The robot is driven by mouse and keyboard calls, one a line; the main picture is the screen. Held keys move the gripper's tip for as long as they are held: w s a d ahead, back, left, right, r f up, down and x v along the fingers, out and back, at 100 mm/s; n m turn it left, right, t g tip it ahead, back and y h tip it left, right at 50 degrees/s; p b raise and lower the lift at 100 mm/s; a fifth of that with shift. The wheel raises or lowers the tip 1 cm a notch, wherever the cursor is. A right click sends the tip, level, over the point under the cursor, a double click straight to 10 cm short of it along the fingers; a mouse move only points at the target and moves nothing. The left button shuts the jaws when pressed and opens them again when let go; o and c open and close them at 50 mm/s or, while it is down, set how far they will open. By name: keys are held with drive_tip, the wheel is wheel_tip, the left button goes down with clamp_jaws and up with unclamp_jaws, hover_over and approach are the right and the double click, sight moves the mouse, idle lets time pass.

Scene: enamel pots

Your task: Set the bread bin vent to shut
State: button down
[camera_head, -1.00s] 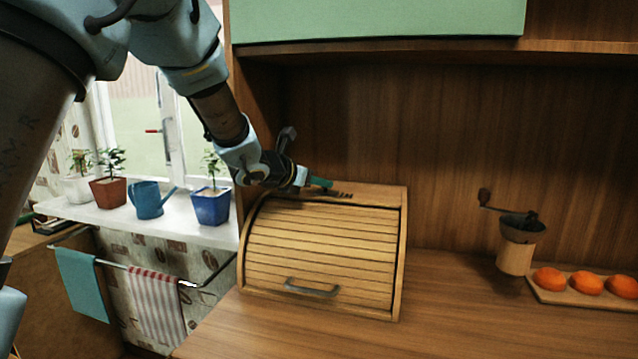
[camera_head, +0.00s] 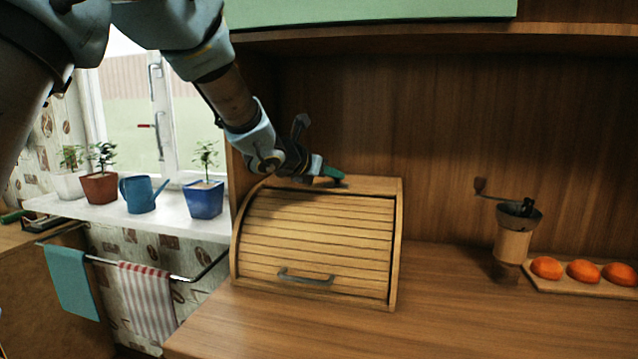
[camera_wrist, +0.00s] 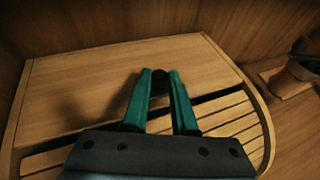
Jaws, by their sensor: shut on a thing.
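The wooden roll-front bread bin (camera_head: 318,245) stands on the counter with its slatted front down. My gripper (camera_head: 337,175) reaches over the bin's top from the left. In the wrist view its green fingers (camera_wrist: 163,76) are closed around a small dark piece, the vent's tab (camera_wrist: 160,80), near the middle of the bin's top (camera_wrist: 90,80). The fingers hide most of the tab, and the vent slots do not show, so I cannot tell the vent's setting.
A coffee grinder (camera_head: 514,235) and a board with oranges (camera_head: 583,270) stand to the right. A green cabinet (camera_head: 370,12) hangs above. Potted plants and a blue watering can (camera_head: 143,194) line the windowsill at left. The counter before the bin is clear.

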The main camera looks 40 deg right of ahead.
drive_tip(key=shift+s+d, duration=0.1)
drive_tip(key=shift+s, duration=0.1)
drive_tip(key=c, duration=0.7)
unclamp_jaws()
drive_tip(key=b+v, duration=0.2)
drive_tip(key=v, duration=0.8)
drive_tip(key=shift+a+r, duration=0.2)
drive_tip(key=shift+a, duration=0.15)
drive_tip(key=shift+s, duration=0.1)
